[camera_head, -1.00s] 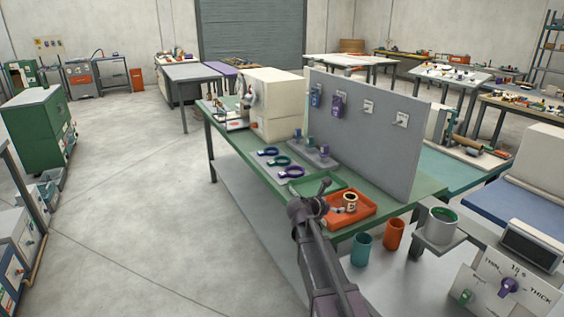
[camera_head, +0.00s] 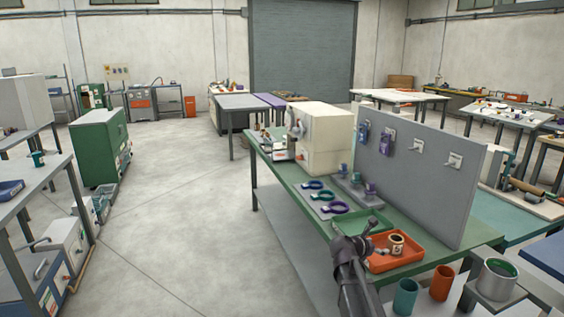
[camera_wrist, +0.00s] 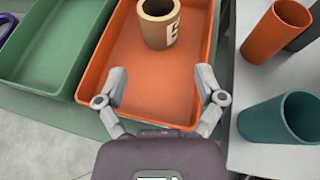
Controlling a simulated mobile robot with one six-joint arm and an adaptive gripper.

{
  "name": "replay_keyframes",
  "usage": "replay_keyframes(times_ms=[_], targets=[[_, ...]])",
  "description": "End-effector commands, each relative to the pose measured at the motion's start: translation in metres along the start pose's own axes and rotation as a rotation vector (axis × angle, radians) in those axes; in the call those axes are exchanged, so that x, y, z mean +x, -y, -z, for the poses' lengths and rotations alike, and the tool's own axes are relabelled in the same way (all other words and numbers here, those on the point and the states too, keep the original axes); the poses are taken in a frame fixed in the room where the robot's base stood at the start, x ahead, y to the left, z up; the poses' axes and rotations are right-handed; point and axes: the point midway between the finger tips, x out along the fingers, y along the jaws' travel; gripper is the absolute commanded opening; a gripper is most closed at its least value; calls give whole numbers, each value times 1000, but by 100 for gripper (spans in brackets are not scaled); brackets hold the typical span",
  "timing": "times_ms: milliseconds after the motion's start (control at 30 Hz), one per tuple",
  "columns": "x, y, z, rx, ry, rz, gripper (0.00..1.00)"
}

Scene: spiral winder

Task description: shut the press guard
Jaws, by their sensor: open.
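A cream machine (camera_head: 325,142), which looks like the press, stands on the far part of the green bench (camera_head: 290,178). A grey curved part (camera_head: 296,124) shows on its left side. The machine's front is turned away, and I cannot make out the guard or its position. My gripper (camera_head: 382,250) is open and empty at the near end of the bench, well apart from the machine. In the wrist view my gripper (camera_wrist: 162,80) has its fingers spread above the orange tray (camera_wrist: 110,60). The machine is outside the wrist view.
The orange tray holds a tan roll (camera_wrist: 160,24). A green tray (camera_wrist: 52,50) lies beside it. A grey upright panel (camera_head: 425,170) stands along the bench's right side. Teal (camera_head: 405,297) and orange (camera_head: 441,283) cups stand at the near end. Open floor (camera_head: 180,210) lies left.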

Motion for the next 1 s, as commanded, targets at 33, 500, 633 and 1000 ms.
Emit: replay_keyframes(times_ms=[33, 500, 633, 1000], targets=[[-1, 1, 0, 8, -4, 2, 55], [-30, 53, 27, 529, -229, 127, 0], [-48, 74, 42, 777, -331, 224, 0], [-118, 124, 82, 1420, -559, 639, 0]])
